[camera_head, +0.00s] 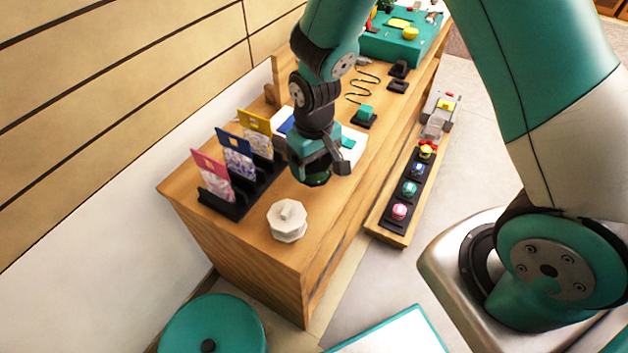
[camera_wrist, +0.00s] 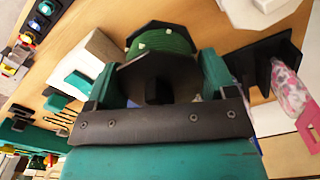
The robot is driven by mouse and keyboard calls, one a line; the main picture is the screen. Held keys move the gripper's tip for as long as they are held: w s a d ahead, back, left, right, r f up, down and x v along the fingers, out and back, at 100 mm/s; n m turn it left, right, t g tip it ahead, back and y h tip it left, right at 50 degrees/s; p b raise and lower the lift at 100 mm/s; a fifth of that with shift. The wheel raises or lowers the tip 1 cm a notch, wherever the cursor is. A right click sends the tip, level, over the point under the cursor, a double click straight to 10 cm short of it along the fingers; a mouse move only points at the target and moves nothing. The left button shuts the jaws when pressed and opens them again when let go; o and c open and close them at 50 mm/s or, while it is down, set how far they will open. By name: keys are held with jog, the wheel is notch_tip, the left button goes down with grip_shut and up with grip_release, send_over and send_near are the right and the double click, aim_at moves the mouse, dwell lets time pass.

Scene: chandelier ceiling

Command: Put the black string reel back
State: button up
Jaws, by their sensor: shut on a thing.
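The reel has dark, angular end plates and green string wound between them, in the wrist view (camera_wrist: 170,43). My gripper (camera_wrist: 158,80) is shut on it, with one teal finger on each side. In the head view my gripper (camera_head: 320,165) points down over the near part of the wooden table (camera_head: 345,215), and the dark reel (camera_head: 316,180) shows under it. I cannot tell whether the reel touches the tabletop. A white angular reel-like piece with a knob (camera_head: 287,220) sits apart, nearer the table's end.
A black rack (camera_head: 226,208) with pink, blue and yellow cards stands left of my gripper. A pale tray (camera_head: 352,152) lies behind it. A teal piece on a black base (camera_head: 364,116) is farther back. A low shelf (camera_head: 392,236) with several coloured knobs runs along the right.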

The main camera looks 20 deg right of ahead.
aim_at(314, 190)
jog(key=shift+f+b, duration=0.35)
jog(key=shift+f, duration=2.35)
jog(key=shift+f, duration=0.2)
jog(key=o, duration=0.9)
jog(key=shift+o, duration=0.2)
jog(key=shift+r, duration=0.15)
notch_tip(314, 190, up, 12)
jog(key=shift+p, duration=1)
jog(key=s+a+r+n+y, duration=0.2)
jog(key=s+r, duration=0.7)
jog(key=s+a+r+n+y, duration=0.2)
jog(key=s+r, duration=0.7)
jog(key=shift+s+a, duration=0.3)
jog(key=shift+a, duration=0.05)
